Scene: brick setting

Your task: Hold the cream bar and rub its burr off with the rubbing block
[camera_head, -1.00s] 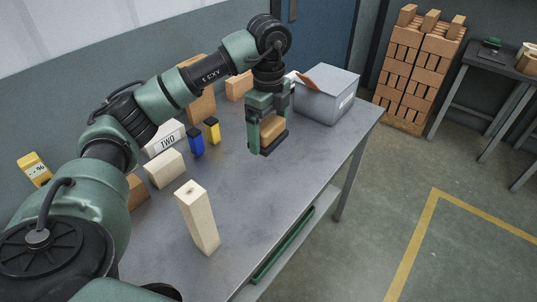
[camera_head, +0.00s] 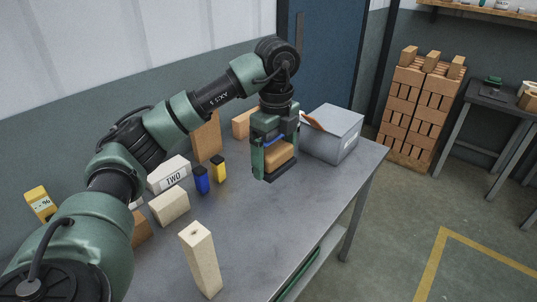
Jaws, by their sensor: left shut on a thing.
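A cream bar (camera_head: 201,261) stands upright near the table's front edge, with a small dark spot on its top face. A second, shorter cream block (camera_head: 170,207) lies behind it to the left. My left gripper (camera_head: 272,158) is shut on a tan block with a dark underside (camera_head: 280,156), which looks like the rubbing block. A small blue strip shows above it between the fingers. The gripper is right of and beyond the upright bar, apart from it. Whether the held block touches the table is hard to tell. My right gripper is not in view.
The grey table (camera_head: 255,225) is clear between bar and gripper. A white block marked TWO (camera_head: 171,177), a blue item (camera_head: 201,181) and a yellow item (camera_head: 219,170) stand left of the gripper. A grey box (camera_head: 337,137) is to its right. Tan bricks (camera_head: 207,138) stand behind.

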